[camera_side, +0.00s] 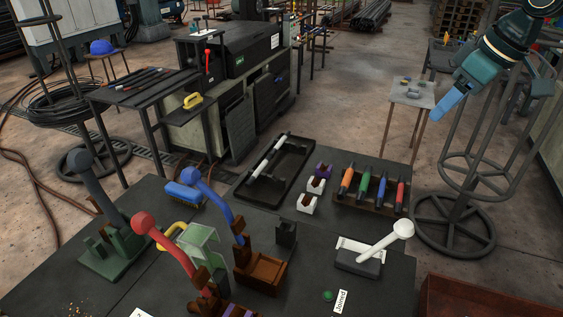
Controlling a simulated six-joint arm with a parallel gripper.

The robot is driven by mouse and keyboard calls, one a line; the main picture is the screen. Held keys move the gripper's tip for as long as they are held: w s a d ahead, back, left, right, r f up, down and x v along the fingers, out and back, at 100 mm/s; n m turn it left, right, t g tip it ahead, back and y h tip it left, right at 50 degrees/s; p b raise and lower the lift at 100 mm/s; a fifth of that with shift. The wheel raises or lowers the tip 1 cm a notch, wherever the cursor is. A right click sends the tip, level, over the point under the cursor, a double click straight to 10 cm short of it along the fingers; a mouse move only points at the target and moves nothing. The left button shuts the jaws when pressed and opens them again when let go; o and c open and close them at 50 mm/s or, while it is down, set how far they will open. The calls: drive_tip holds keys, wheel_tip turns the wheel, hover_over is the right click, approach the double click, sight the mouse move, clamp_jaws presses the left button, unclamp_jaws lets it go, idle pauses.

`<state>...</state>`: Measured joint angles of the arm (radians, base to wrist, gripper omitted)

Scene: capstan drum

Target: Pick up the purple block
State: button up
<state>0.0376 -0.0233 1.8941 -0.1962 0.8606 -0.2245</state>
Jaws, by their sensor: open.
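A small purple block (323,170) with a dark brown notched top stands on the dark table (222,209), at the back of a short row with two white blocks (316,185) of similar shape. My gripper (440,112) is at the upper right, high up and well to the right of the purple block. Its blue fingers are open and overlap in this view, with nothing seen between them. More purple and brown shows at the bottom edge (238,310), cut off by the frame.
A black tray (243,190) with a white-and-black rod lies left of the block. A wooden rack (366,206) with coloured handles stands to its right. Red (145,222), blue (192,177) and white (402,229) ball-ended levers rise from the table nearer the camera.

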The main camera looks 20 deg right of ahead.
drive_tip(key=w+f+n, duration=0.1)
drive_tip(key=w+f, duration=0.3)
drive_tip(key=w, duration=0.3)
drive_tip(key=w+f+n, duration=0.1)
drive_tip(key=w+f, duration=0.2)
drive_tip(key=w, duration=0.4)
drive_tip(key=n+g+y, duration=0.1)
drive_tip(key=n+y, duration=0.1)
drive_tip(key=n, duration=0.1)
approach(331, 168)
drive_tip(key=shift+x, duration=1.85)
drive_tip(key=shift+w+a, duration=0.1)
drive_tip(key=shift+x, duration=2.5)
drive_tip(key=shift+c, duration=0.2)
drive_tip(key=c, duration=1.2)
